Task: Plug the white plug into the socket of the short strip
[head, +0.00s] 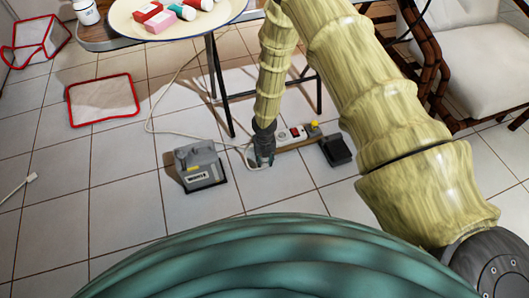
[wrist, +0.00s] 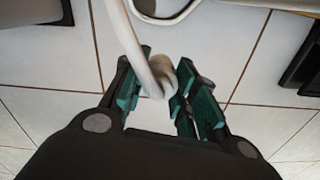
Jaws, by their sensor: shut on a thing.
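My gripper (head: 264,152) points down close to the floor, beside the left end of the short strip (head: 283,137). In the wrist view, its green-padded fingers (wrist: 160,98) are shut on the white plug (wrist: 160,78), whose thick white cord runs up out of the picture. The plug's prongs are hidden. In the head view the gripper hides the plug. The short strip is white with a red switch and has a yellow plug (head: 313,127) at its right end. A pale rounded edge at the top of the wrist view may be the strip; I cannot tell.
A grey box unit (head: 200,165) stands left of my gripper, and a black pedal (head: 336,149) lies right of the strip. A white cord (head: 150,122) curves over the tiles. Thin black table legs (head: 217,85) stand behind. Another white cord end (head: 31,178) lies far left.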

